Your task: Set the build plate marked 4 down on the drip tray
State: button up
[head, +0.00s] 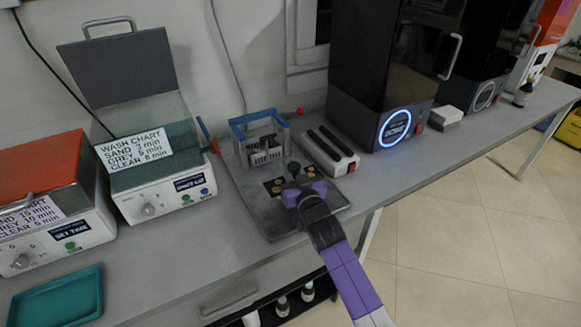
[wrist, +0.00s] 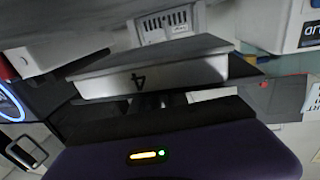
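The build plate marked 4 (wrist: 160,78) is a shallow, pale-sided block with a dark face. It spans the middle of the wrist view, its 4 upside down. My gripper (wrist: 160,102) is shut on a dark stem at the plate's near side. In the head view my purple gripper (head: 294,184) is over the grey metal sheet at mid bench. The plate is hard to make out there, with gold round parts around the gripper. The teal tray, which I take as the drip tray (head: 55,318), lies empty at the lower left, well away from the gripper.
A blue frame with a white basket (head: 262,150) stands just behind the gripper on the grey sheet (head: 262,212). Right of it are a white box with black bars (head: 328,150) and a black printer (head: 380,70). Wash units (head: 150,200) stand left, one lid raised.

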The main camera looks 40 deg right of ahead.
jog(key=o, duration=0.5)
jog(key=shift+f, duration=0.45)
jog(key=shift+o, duration=0.2)
jog(key=shift+f, duration=0.1)
jog(key=shift+s, duration=0.2)
jog(key=shift+s+a+f, duration=0.1)
jog(key=shift+s+a, duration=0.15)
jog(key=shift+s, duration=0.1)
jog(key=v, duration=0.4)
jog(key=r+v, duration=0.1)
jog(key=v, duration=0.1)
jog(key=shift+s+a, duration=0.15)
jog(key=shift+s, duration=0.15)
jog(key=shift+r, duration=0.15)
